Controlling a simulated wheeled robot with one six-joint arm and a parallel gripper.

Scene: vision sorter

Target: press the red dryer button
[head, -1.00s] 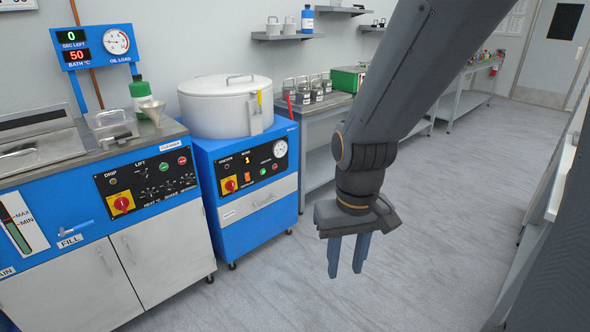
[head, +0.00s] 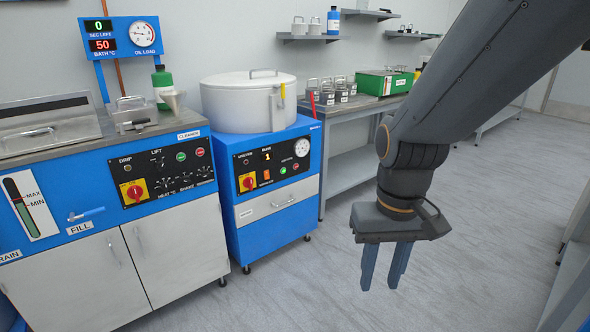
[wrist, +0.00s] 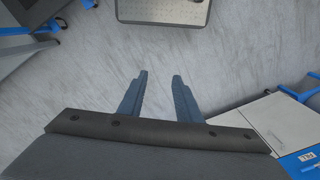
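The dryer is a blue cabinet (head: 222,190) with a grey round drum (head: 245,103) on top. Its black front panel holds a small red button (head: 295,167) beside a green button (head: 283,170), under a dial gauge. A red rotary switch on a yellow plate (head: 248,182) sits at the panel's left. My gripper (head: 381,285) hangs fingers down over the floor, to the right of and apart from the dryer. In the wrist view, its two blue fingers (wrist: 159,77) are parted with nothing between them.
The blue cleaner cabinet (head: 60,253) stands left of the dryer, with its own green and red buttons (head: 200,152). A grey bench (head: 350,152) with several metal baskets and a green box (head: 384,83) stands right of it. Grey floor (head: 300,285) in front is clear.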

